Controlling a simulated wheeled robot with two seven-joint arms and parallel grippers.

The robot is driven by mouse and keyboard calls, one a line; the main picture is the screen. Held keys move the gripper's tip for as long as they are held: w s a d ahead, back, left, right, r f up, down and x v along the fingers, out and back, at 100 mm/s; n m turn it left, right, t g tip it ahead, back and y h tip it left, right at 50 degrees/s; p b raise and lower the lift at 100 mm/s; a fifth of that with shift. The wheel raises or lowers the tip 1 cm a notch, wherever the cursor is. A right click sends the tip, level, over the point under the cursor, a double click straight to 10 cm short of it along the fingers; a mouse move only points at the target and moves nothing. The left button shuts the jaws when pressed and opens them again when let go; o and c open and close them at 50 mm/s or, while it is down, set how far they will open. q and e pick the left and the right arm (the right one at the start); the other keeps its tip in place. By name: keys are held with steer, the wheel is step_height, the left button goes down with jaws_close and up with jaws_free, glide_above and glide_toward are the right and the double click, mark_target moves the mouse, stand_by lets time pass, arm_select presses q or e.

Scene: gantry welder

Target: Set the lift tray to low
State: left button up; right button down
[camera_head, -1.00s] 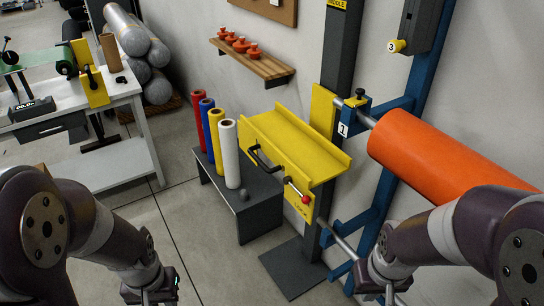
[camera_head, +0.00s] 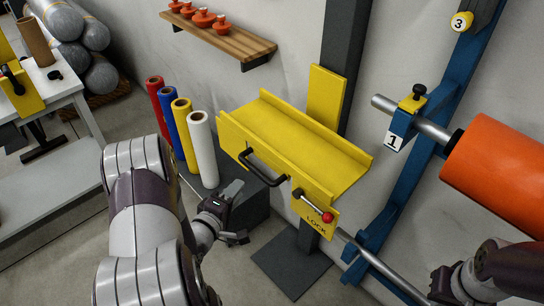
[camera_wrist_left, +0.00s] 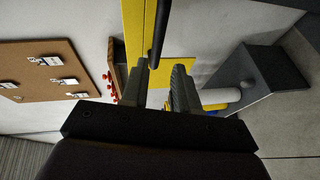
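The yellow lift tray (camera_head: 305,140) is a trough mounted on a dark grey post (camera_head: 345,65). A black handle (camera_head: 262,168) runs along its front; it also shows in the left wrist view (camera_wrist_left: 158,35). A lever with a red knob (camera_head: 327,216) sits beside the word LOCK at the tray's right front. My left gripper (camera_head: 242,213) is open and empty, below and left of the handle. In the left wrist view, its spread fingers (camera_wrist_left: 161,68) point toward the handle, apart from it. My right gripper (camera_head: 440,288) is at the lower right; its finger opening is unclear.
Red, blue, yellow and white rolls (camera_head: 203,150) stand on a dark stand left of the tray. An orange roll (camera_head: 500,172) on a blue rack (camera_head: 445,105) is at right. A wooden shelf (camera_head: 220,36) with red knobs is behind. A white bench is at left.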

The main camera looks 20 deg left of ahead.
mark_target(253, 172)
arm_select(q)
steer(key=w, duration=0.4)
steer(key=w+f, duration=0.1)
steer(key=w, duration=0.3)
steer(key=w+f+b, duration=0.1)
steer(key=w, duration=0.3)
